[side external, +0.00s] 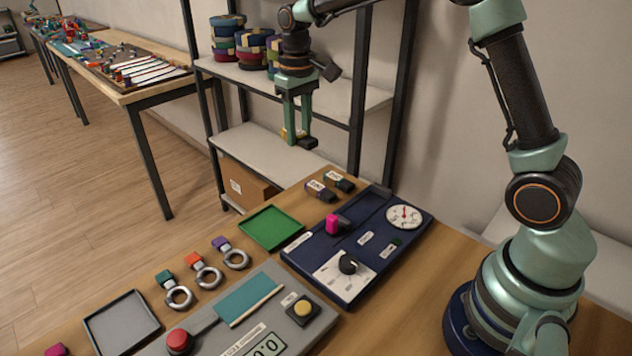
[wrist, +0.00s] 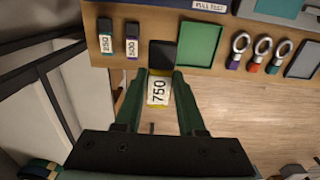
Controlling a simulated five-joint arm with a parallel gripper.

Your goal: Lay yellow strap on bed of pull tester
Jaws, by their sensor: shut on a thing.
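My gripper (side external: 297,135) is shut on a black piece with a yellow end (side external: 303,143), held in the air beyond the table's far edge. In the wrist view the piece (wrist: 158,90) sits between my gripper's fingers (wrist: 160,78) and bears a white label reading 750. I cannot tell a separate yellow strap anywhere. The navy pull tester (side external: 385,262) lies on the table, with a dial, a black knob and a magenta block on it. Only its labelled edge (wrist: 208,5) shows in the wrist view.
Two similar labelled pieces, 250 (wrist: 105,38) and 500 (wrist: 132,40), lie near the table edge. A green tray (side external: 271,228) is next to the tester. Several ringed pieces, a grey tray (side external: 122,322) and a grey console (side external: 215,338) lie nearer. A shelf rack (side external: 275,155) stands behind.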

